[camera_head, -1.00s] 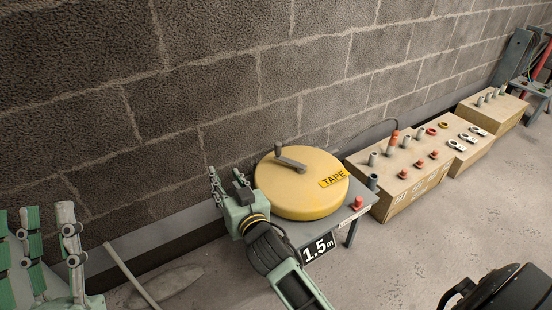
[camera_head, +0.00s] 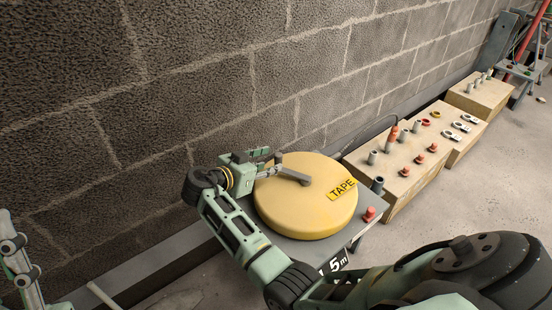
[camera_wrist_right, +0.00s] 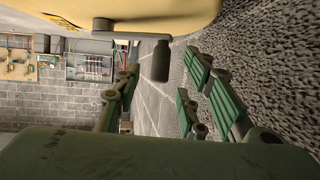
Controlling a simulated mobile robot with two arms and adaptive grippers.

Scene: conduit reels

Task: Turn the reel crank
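The yellow tape reel (camera_head: 310,215) lies flat on a small grey table (camera_head: 372,208). Its grey crank (camera_head: 293,175) lies across the top and points left, toward my right gripper. In the right wrist view, the crank's dark handle (camera_wrist_right: 160,62) hangs off the crank arm (camera_wrist_right: 130,34) beside the yellow reel (camera_wrist_right: 180,14). My right gripper (camera_head: 268,164) is at the handle in the head view. In the wrist view (camera_wrist_right: 160,88) its fingers stand apart, with the handle between them and gaps visible. Only part of my left gripper (camera_head: 14,262) shows, at the left edge.
A red button (camera_head: 369,214) and a grey post (camera_head: 377,185) are at the table's right. Wooden boxes (camera_head: 400,190) with fittings stand beyond. A block wall (camera_head: 200,80) runs close behind the reel. Open floor (camera_head: 475,190) lies to the right.

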